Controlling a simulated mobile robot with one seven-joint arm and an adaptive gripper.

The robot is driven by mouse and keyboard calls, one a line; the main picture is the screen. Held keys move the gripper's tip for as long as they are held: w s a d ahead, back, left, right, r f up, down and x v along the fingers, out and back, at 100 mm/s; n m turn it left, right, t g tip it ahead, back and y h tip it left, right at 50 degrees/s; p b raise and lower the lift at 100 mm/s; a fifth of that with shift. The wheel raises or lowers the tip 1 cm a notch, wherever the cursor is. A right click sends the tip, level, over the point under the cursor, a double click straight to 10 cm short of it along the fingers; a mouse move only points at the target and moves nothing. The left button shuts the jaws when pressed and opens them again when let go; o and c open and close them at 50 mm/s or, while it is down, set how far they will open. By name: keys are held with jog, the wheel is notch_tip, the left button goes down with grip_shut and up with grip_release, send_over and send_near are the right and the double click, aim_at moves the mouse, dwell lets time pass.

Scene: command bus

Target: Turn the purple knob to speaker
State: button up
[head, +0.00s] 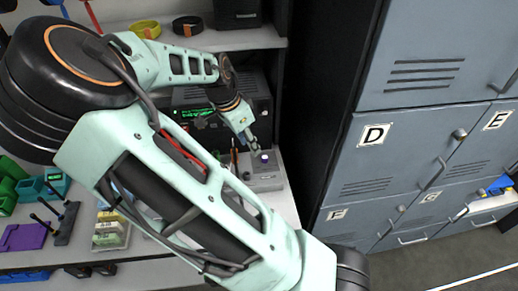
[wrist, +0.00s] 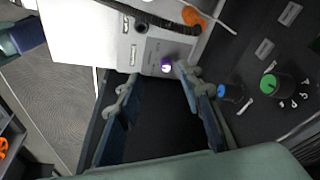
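The purple knob (wrist: 167,64) is small, with a pale spot on top, and sits on a light grey panel (wrist: 152,54). In the head view the knob (head: 264,157) is on top of a small grey box (head: 262,183) on the shelf. My gripper (wrist: 157,76) is open, with one finger on each side in the wrist view. The knob shows just beyond the gap, close to the right fingertip. I cannot tell whether they touch. In the head view my gripper (head: 248,140) is just above and left of the knob. The panel's labels are too small to read.
A dark panel with a green knob (wrist: 269,83) and a blue knob (wrist: 230,92) is close to the right finger. An orange item (wrist: 193,15) lies past the grey panel. Grey lockers (head: 405,140) stand to the right. Several coloured items lie on the left shelf.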

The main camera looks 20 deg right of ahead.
aim_at(265, 157)
jog(key=shift+m+h, duration=0.5)
jog(key=x, duration=0.7)
jog(key=w+d+x, duration=0.1)
jog(key=x, duration=0.3)
jog(key=shift+w+d+r+b, duration=0.1)
jog(key=shift+d+r+b, duration=0.05)
jog(key=shift+r+b, duration=0.2)
grip_shut()
